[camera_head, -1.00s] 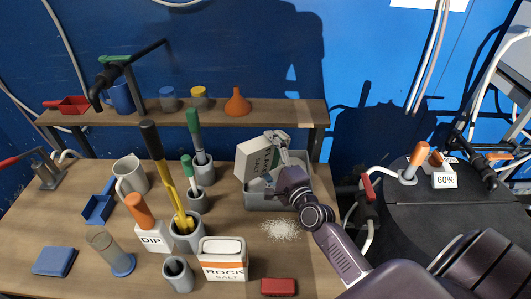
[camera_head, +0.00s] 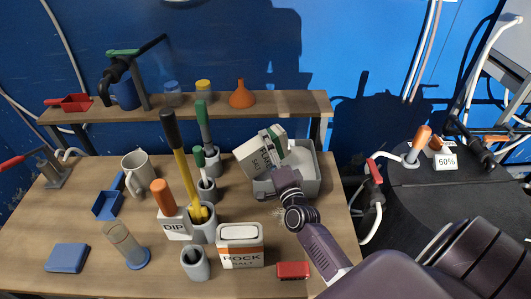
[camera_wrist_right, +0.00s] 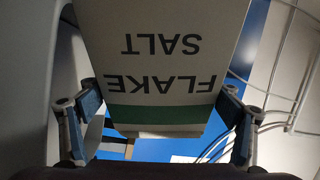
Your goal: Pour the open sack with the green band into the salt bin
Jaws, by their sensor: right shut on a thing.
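The flake salt sack (camera_head: 250,158), pale with a green band (camera_head: 275,143), is held tilted at the left side of the grey salt bin (camera_head: 309,182). My right gripper (camera_head: 274,172) is shut on it. In the right wrist view the sack (camera_wrist_right: 165,50) fills the middle between the fingers (camera_wrist_right: 160,92). Its lettering is upside down and the green band (camera_wrist_right: 158,114) is nearest the gripper. The bin's inside looks pale, but I cannot tell how much salt it holds. The sack's mouth is not clearly visible. My left gripper is not in view.
A rock salt sack with an orange band (camera_head: 240,246) and a red block (camera_head: 293,270) stand in front. Pots with tall tools (camera_head: 202,228) are left of the sack. A shelf (camera_head: 220,107) runs behind. A dark round table (camera_head: 430,200) is at right.

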